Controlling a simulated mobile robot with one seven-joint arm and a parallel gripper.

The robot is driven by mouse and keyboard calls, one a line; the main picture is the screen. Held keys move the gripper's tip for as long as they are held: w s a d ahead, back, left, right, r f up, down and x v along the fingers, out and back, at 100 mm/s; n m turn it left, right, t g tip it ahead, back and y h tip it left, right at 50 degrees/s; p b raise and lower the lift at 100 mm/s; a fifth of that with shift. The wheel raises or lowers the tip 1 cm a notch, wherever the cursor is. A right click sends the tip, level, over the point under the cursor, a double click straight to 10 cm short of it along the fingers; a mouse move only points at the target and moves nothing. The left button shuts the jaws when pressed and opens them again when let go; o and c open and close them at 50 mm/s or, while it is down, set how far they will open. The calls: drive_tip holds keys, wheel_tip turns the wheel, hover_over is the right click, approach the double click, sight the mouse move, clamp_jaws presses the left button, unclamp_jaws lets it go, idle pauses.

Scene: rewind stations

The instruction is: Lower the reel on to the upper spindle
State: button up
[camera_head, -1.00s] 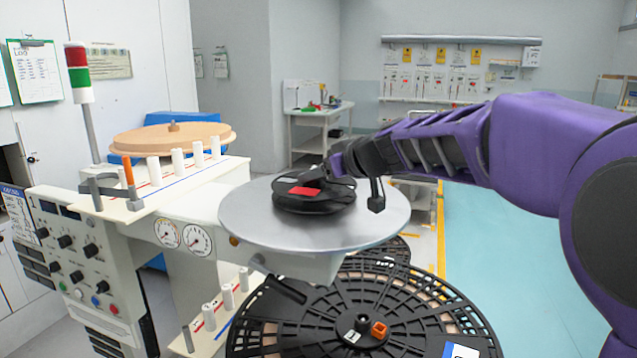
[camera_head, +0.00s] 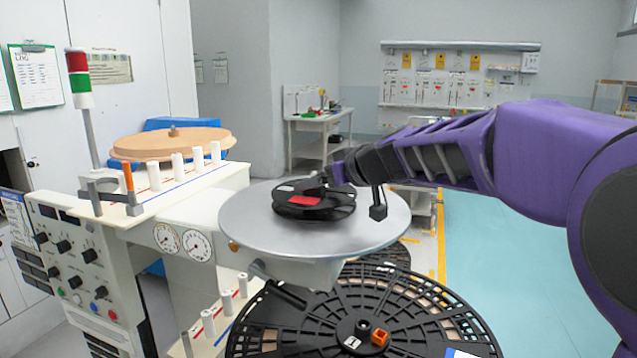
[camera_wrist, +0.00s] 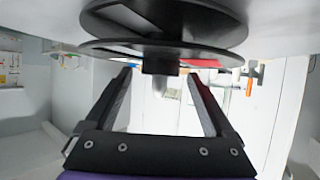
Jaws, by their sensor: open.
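The reel (camera_head: 342,206) is black, with two flanges and a red patch.
A control cabinet (camera_head: 75,255) with a signal lamp (camera_head: 79,75) stands left, with white guide posts (camera_head: 177,166) and a wooden disc (camera_head: 170,142) behind. A large black slotted reel (camera_head: 420,318) lies below the platter. Open floor (camera_head: 530,270) is to the right.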

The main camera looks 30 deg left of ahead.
drive_tip(key=b+v, duration=0.1)
drive_tip(key=v, duration=1)
drive_tip(key=shift+s+d+r, duration=0.2)
drive_tip(key=shift+d, duration=0.05)
